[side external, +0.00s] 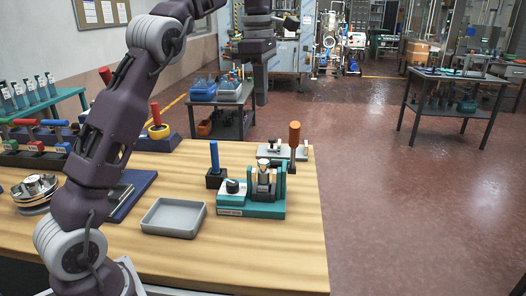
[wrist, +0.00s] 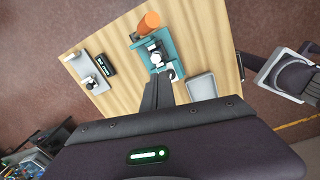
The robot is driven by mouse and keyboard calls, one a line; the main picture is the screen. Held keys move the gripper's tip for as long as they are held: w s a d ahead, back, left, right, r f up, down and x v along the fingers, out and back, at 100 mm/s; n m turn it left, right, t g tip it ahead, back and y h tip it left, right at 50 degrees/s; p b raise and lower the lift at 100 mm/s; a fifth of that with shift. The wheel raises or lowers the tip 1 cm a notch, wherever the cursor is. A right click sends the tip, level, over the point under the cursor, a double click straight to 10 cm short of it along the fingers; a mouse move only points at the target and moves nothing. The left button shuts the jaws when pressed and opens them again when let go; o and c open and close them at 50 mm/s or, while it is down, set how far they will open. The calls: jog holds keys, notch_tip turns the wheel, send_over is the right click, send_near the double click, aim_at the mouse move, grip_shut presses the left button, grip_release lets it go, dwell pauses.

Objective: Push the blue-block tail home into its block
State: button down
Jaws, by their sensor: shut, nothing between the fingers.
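A blue upright peg (side external: 214,156) stands in a small black block (side external: 216,179) on the wooden table, left of the teal fixture. A small blue block (side external: 63,147) sits in a dark rack at the far left, with a blue bar near it. I cannot tell which of these is the blue-block tail, nor how deep any tail sits. My gripper (side external: 261,99) is shut and empty, pointing down, high above the table and apart from everything. In the wrist view its dark fingers (wrist: 158,90) show near the teal fixture (wrist: 157,46). The blue peg is not visible there.
The teal fixture (side external: 252,208) holds a metal part. Behind it stand an orange handle (side external: 294,133) and a grey plate. A grey empty tray (side external: 173,218) lies in front. A round metal part (side external: 36,192) is at left. Bare wood lies at the front right.

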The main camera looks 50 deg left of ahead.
aim_at(263, 161)
jog(key=shift+w+a+f+n+g, duration=0.15)
jog(key=shift+w+a+f+n, duration=0.3)
jog(key=shift+f+n, duration=0.15)
jog(key=shift+w+a+f+n+g, duration=0.15)
jog(key=shift+w+a+f+n, duration=0.2)
jog(key=shift+f+n, duration=0.25)
jog(key=shift+f, duration=0.1)
notch_tip(263, 161, down, 14)
jog(key=shift+r, duration=0.15)
jog(key=shift+f, duration=1)
jog(key=shift+d, duration=0.1)
jog(key=shift+r, duration=0.1)
